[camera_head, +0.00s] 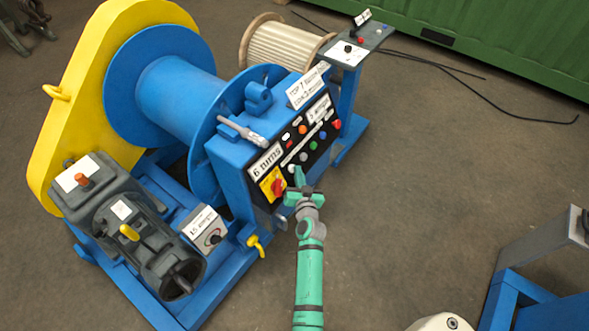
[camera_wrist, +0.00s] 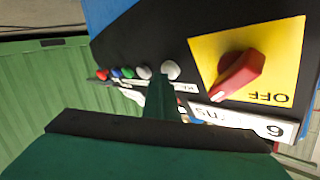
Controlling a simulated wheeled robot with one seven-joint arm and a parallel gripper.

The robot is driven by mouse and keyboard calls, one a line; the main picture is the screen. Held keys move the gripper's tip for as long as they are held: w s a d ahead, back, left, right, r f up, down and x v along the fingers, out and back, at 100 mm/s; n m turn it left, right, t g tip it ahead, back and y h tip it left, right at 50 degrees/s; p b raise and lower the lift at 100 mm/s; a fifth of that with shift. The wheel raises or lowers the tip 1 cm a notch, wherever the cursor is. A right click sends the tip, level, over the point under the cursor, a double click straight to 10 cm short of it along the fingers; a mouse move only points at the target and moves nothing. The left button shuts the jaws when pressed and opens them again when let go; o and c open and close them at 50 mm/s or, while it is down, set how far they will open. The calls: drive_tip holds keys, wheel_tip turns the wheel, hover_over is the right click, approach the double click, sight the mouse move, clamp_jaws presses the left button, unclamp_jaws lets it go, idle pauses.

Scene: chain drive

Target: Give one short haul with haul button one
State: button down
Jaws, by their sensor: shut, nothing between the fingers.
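The black control panel (camera_head: 293,147) is on the sloping face of the blue winch housing. Its lower row has two pale buttons (camera_head: 291,169), then green, blue and red ones (camera_head: 337,124). The same row shows in the wrist view, with the nearest pale button (camera_wrist: 170,70) just beyond my finger. The small button labels are unreadable, so I cannot tell which is haul button one. My green gripper (camera_head: 299,178) is shut and empty, close in front of the row's near end. Whether it touches a button cannot be told.
A red rotary switch (camera_wrist: 238,74) on a yellow plate marked OFF sits beside the buttons. A blue drum (camera_head: 180,90) and yellow guard (camera_head: 60,125) stand behind left. A small control stand (camera_head: 349,52) is behind right. Floor to the right is mostly clear.

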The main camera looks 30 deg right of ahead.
drive_tip(key=shift+s+d+r, duration=0.3)
drive_tip(key=shift+s+r, duration=0.1)
drive_tip(key=shift+s, duration=0.35)
drive_tip(key=shift+s+d+r, duration=0.3)
drive_tip(key=shift+s+r, duration=0.1)
drive_tip(key=shift+s, duration=0.3)
drive_tip(key=shift+s+d+r, duration=0.3)
drive_tip(key=shift+s+r, duration=0.05)
drive_tip(key=shift+s, duration=0.35)
drive_tip(key=shift+s+d+r, duration=0.3)
drive_tip(key=shift+s+r, duration=0.1)
drive_tip(key=shift+s, duration=0.3)
drive_tip(key=s+a+f+n+y, duration=0.1)
drive_tip(key=s+a+f, duration=0.1)
drive_tip(key=s+a, duration=0.75)
drive_tip(key=s+a+f+n+y, duration=0.15)
drive_tip(key=s+a, duration=0.45)
drive_tip(key=a, duration=0.6)
drive_tip(key=s+a+r+n+y, duration=0.2)
drive_tip(key=s+a+r, duration=0.5)
drive_tip(key=s, duration=0.2)
drive_tip(key=s+a+r+n+y, duration=0.1)
drive_tip(key=s+a+r+n, duration=0.2)
drive_tip(key=s+a+r, duration=0.4)
drive_tip(key=s+a, duration=0.1)
drive_tip(key=s, duration=0.2)
drive_tip(key=shift+s+a+r+n+t+y, duration=0.15)
drive_tip(key=shift+s+r+n+t+y, duration=0.15)
drive_tip(key=shift+n+y, duration=0.05)
